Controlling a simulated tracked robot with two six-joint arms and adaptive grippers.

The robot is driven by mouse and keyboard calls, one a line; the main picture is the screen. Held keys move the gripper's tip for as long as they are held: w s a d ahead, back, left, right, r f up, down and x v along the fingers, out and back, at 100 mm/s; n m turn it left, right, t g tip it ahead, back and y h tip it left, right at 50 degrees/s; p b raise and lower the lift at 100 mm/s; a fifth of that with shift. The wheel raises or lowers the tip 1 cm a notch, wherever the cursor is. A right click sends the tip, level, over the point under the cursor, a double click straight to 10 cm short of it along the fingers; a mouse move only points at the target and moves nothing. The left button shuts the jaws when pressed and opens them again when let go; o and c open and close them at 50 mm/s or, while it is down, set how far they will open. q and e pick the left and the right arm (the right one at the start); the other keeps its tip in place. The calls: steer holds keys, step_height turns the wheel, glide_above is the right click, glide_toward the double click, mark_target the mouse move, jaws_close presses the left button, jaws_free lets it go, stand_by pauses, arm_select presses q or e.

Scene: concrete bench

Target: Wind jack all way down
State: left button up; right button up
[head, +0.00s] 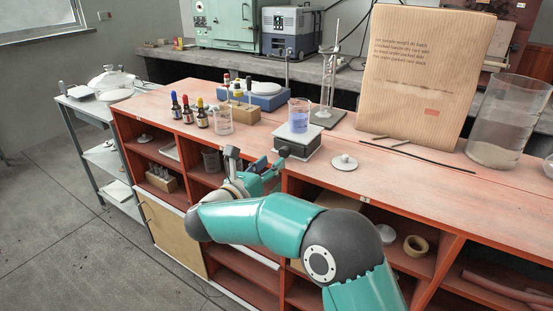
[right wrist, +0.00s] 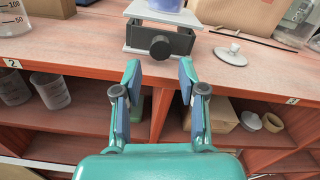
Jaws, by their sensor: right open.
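The lab jack (head: 299,139) stands on the red-topped bench, with a pale top plate and a dark body. A glass beaker of blue liquid (head: 299,118) sits on its top plate. In the right wrist view the jack's round black knob (right wrist: 160,47) faces me, below the top plate (right wrist: 160,13). My right gripper (right wrist: 160,73) is open and empty, its two fingers pointing toward the knob, one on each side of its line and short of it. In the head view, the right gripper (head: 262,167) is at the bench's front edge, before the jack. My left gripper is out of view.
A pale lid (head: 344,162) lies right of the jack. A small empty beaker (head: 223,122) and dropper bottles (head: 188,110) stand to the left. A large paper bag (head: 420,75) and a glass tank (head: 508,120) stand to the right. Open shelves lie below the bench top.

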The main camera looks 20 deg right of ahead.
steer(key=v, duration=0.7)
